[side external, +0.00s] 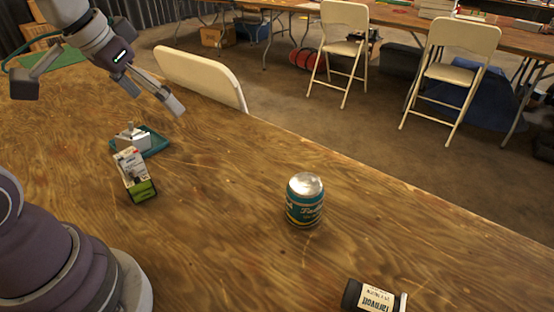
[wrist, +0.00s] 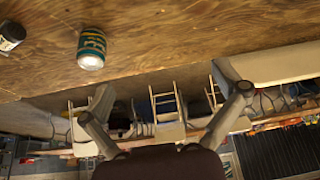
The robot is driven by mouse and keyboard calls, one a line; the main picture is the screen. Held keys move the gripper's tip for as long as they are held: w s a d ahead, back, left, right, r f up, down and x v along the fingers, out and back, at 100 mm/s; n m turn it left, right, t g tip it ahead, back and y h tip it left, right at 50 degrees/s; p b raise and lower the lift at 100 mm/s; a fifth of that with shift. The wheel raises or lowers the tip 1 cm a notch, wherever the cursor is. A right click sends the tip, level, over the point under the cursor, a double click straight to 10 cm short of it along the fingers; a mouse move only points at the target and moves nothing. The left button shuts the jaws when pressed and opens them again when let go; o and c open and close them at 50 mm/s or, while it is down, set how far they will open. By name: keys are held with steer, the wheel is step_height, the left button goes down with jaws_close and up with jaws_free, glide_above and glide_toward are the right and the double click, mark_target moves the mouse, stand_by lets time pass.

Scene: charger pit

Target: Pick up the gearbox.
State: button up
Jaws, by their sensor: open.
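A small light-grey block with a raised part, which looks like the gearbox (side external: 132,138), sits on a teal tray (side external: 158,146) at the left of the table in the side view. A white and green carton stands in front and hides part of the tray. My gripper (side external: 158,98) is open and empty, above and to the right of the grey block, apart from it. In the wrist view my gripper (wrist: 165,103) has its fingers spread wide with nothing between them. The gearbox is not in the wrist view.
The white and green carton (side external: 136,175) stands close to the tray. A teal can (side external: 305,201) stands mid-table, and a dark labelled jar (side external: 374,297) lies at the front edge of the picture. A folding chair (side external: 203,77) is against the table's far edge. The wood between carton and can is clear.

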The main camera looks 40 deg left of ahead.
steer(key=w+a+f+n, duration=0.15)
steer(key=w+a, duration=0.25)
steer(key=a, duration=0.7)
steer(key=n+g+y, duration=0.1)
glide_toward(126, 133)
steer(key=x, duration=1.3)
steer(key=shift+s, duration=0.1)
steer(key=shift+r, duration=0.1)
steer(key=c, duration=1.3)
step_height(126, 133, up, 9)
steer(key=shift+f, duration=0.15)
steer(key=n, duration=0.1)
steer(key=w+r+n+y, duration=0.1)
steer(key=shift+w+a+n, duration=0.2)
steer(key=shift+a+n, duration=0.15)
steer(key=shift+w+a+n+t+y, duration=0.15)
steer(key=shift+a+n+y, duration=0.15)
steer(key=shift+n+y, duration=0.3)
steer(key=shift+w+a+n+t+y, duration=0.15)
steer(key=shift+a+n+y, duration=0.1)
steer(key=shift+n+y, duration=0.3)
steer(key=shift+n, duration=0.35)
steer(key=f, duration=1)
steer(key=shift+s+a, duration=0.15)
steer(key=shift+a, duration=0.05)
